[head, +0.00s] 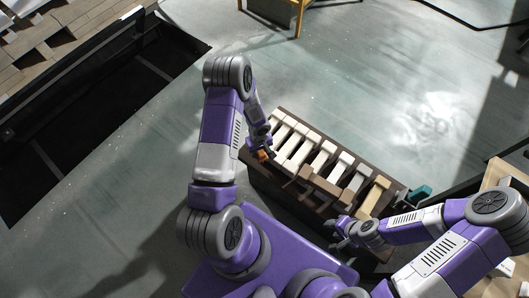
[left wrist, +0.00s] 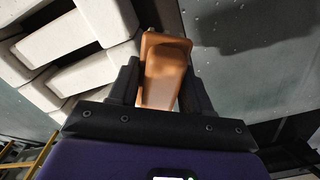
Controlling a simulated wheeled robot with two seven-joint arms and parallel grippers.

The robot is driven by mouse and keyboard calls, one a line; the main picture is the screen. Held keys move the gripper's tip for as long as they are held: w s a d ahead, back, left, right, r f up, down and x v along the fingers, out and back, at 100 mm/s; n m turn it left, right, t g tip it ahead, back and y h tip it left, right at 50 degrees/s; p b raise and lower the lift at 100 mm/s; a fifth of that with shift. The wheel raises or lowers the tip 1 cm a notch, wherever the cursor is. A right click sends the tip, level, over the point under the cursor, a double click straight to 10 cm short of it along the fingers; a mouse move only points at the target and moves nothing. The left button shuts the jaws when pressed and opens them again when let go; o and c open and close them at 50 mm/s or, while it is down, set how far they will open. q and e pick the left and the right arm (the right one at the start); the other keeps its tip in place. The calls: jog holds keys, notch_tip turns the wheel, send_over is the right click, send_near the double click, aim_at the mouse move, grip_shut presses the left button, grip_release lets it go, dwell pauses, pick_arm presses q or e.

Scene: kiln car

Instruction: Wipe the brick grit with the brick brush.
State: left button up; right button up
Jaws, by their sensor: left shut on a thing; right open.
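My left gripper (head: 262,147) is at the left end of the kiln car and is shut on an orange-brown block-like thing (head: 264,155), which looks like the brick brush. In the left wrist view this thing (left wrist: 163,75) sits between the two fingers, beside pale bricks (left wrist: 70,40). No bristles can be made out. The kiln car (head: 258,176) has a dark deck carrying rows of white and tan bricks (head: 322,157). My right gripper (head: 340,232) is open and empty near the car's front edge. I cannot make out the brick grit.
Brown pieces (head: 318,187) lie among the bricks mid-car. A teal thing (head: 418,193) is at the car's right end. A dark pit (head: 85,110) lies to the left. A wooden-legged piece of furniture (head: 285,12) stands behind. The floor behind the car is clear.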

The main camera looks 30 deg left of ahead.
pick_arm(q)
jog(key=shift+a, duration=0.85)
jog(key=shift+w, duration=0.1)
jog(key=shift+w, duration=1.4)
jog(key=w, duration=0.1)
jog(key=w+b, duration=0.1)
jog(key=w, duration=0.2)
jog(key=shift+w+d+b, duration=0.25)
jog(key=shift+b, duration=0.05)
jog(key=shift+s+a, duration=0.1)
jog(key=shift+s, duration=1.85)
